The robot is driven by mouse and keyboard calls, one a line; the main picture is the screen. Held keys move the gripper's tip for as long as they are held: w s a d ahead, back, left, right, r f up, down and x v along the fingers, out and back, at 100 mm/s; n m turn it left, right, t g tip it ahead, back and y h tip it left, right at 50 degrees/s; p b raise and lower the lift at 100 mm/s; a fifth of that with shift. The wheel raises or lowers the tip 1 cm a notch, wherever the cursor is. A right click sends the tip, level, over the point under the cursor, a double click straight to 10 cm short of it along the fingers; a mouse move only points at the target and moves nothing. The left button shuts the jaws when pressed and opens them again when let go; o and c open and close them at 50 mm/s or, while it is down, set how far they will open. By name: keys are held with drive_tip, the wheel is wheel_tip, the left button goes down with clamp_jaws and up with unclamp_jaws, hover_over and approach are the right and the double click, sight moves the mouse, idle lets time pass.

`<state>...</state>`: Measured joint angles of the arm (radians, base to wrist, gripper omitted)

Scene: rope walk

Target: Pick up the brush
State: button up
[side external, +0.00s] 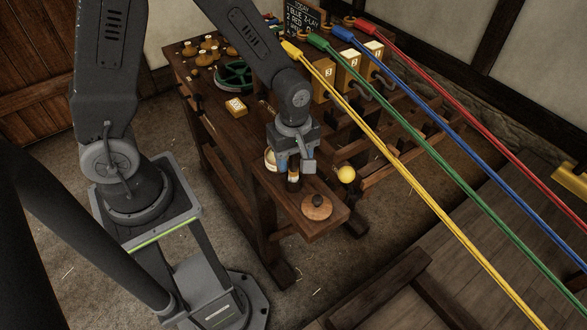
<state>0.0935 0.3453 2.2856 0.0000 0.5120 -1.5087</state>
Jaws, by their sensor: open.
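My gripper (294,168) points down over the front end of the wooden bench (335,222). Its jaws are open. A dark upright piece with a pale band (293,178) shows directly below and between the fingers. It may be the brush, but it is small and partly covered by my gripper, so I cannot tell for sure. I cannot tell whether the fingers touch it.
A pale bowl (270,160) sits just left of my gripper. Yellow (400,152), green (415,168), blue and red ropes stretch across the right. Numbered boxes (324,80) stand behind.

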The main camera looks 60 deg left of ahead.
drive_tip(key=shift+c, duration=0.3)
clamp_jaws()
idle(0.4)
wheel_tip(320, 180, up, 4)
drive_tip(key=shift+w+f, duration=0.1)
drive_tip(key=s+a+r, duration=0.3)
drive_tip(key=a+r, duration=0.4)
drive_tip(key=a, duration=0.4)
drive_tip(key=shift+s, duration=0.3)
